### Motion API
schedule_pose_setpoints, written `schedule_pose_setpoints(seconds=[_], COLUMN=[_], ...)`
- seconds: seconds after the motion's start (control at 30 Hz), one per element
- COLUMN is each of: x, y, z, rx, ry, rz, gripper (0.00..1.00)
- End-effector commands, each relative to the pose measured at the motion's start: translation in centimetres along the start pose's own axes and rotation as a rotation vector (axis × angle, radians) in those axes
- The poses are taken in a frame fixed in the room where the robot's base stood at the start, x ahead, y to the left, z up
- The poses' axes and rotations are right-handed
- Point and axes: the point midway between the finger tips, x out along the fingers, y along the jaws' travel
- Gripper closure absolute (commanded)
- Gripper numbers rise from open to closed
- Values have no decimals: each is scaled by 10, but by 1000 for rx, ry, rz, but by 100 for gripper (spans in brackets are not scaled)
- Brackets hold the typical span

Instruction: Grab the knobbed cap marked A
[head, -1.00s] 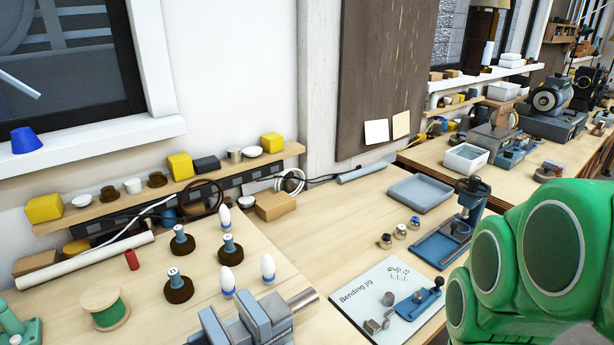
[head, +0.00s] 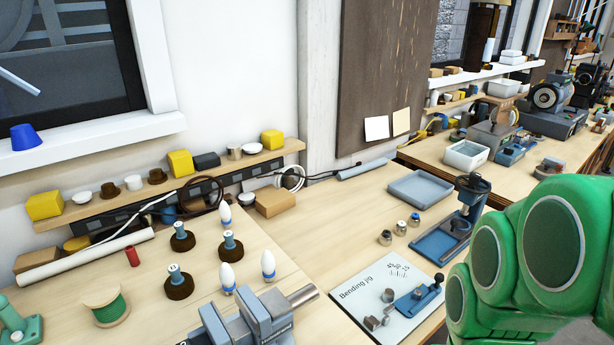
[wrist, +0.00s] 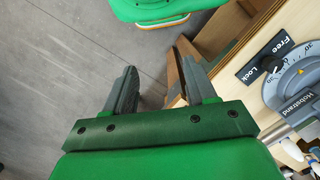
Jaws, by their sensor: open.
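Three dark brown round pieces with blue upright knobs stand on the left bench in the head view: one at the back (head: 182,243), one to the right (head: 231,251), and one nearer the front (head: 180,288). Small marks show on the knob tops, but I cannot read which is A. My gripper (wrist: 157,68) shows in the wrist view with its two grey fingers apart and nothing between them. It is over the grey floor beside a bench edge, away from the brown pieces. The fingers do not show in the head view.
White bulbs (head: 268,265) stand beside the brown pieces. A blue-grey vise (head: 240,318) is in front and a green spool (head: 108,308) to the left. A bending jig board (head: 365,290) lies right. A dial plate (wrist: 290,82) is right in the wrist view.

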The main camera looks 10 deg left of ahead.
Motion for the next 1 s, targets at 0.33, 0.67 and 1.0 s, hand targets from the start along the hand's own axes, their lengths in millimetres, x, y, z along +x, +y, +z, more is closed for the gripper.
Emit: schedule_pose_setpoints(seconds=[0.33,0.67,1.0], x=[0,-11,-24], y=[-3,-58,-132], z=[-2,-49,-106], rx=[2,61,173], ry=[-2,-29,-101], rz=[-7,-149,-335], gripper=[46,46,46])
